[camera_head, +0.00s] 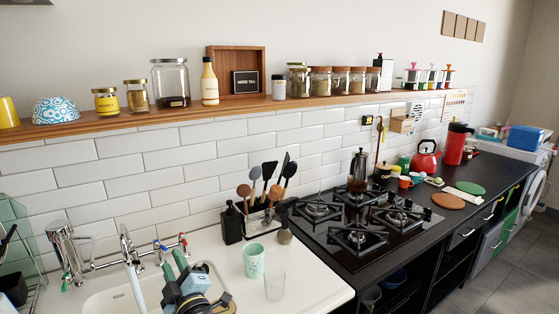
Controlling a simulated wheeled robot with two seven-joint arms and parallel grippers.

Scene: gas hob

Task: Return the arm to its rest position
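My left gripper (173,266) is at the bottom of the head view, left of centre, over the white sink. Its two green-tipped fingers point up and away from me and stand apart with a small gap, and nothing shows between them. The light blue, grey and black body of my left arm's end is just below them, cut off by the picture's lower edge. My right gripper is not in view.
The chrome tap (132,262) is close to the left of my gripper. A mint cup (254,261) and a clear glass (274,284) stand to its right. The gas hob (368,222) with a moka pot (358,170) is farther right. A wooden shelf (225,107) holds jars.

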